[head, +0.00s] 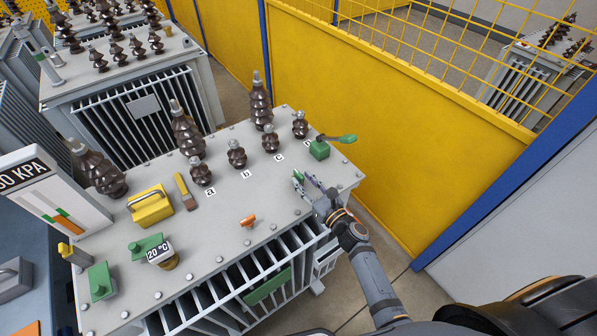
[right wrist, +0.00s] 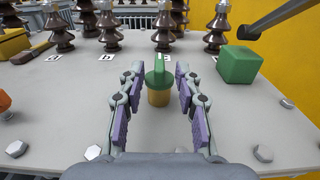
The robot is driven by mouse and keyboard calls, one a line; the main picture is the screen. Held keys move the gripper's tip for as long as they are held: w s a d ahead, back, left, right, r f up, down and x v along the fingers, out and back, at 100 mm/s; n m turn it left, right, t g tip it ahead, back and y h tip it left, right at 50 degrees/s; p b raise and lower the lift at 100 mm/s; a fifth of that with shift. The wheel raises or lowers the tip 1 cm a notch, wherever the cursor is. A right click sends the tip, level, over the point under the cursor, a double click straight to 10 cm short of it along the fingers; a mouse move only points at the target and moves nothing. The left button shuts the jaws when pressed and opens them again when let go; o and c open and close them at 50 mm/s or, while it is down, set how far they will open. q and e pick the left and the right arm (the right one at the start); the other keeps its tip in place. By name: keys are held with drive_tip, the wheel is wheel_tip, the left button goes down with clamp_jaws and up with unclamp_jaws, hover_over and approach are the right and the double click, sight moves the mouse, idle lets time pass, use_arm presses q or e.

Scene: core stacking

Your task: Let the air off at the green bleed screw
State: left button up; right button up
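The green bleed screw (right wrist: 158,75) has an upright green tab on a brass-coloured base and stands on the grey transformer lid (head: 222,228). In the head view a small green bit (head: 298,176) shows at the fingertips, and the rest of the screw is hidden. My right gripper (head: 309,182) is open. In the right wrist view its purple-padded fingers (right wrist: 154,88) stand to the left and right of the screw, with a visible gap on each side. My left gripper is not in view.
A green block with a lever (head: 319,150) stands just beyond the gripper; the block also shows at right in the wrist view (right wrist: 238,65). Brown ribbed insulators (head: 237,155) line the lid. An orange tap (head: 248,220) lies nearer. A yellow panel (head: 360,110) rises behind.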

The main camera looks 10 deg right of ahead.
sight(303, 180)
drive_tip(key=shift+x, duration=1.7)
clamp_jaws()
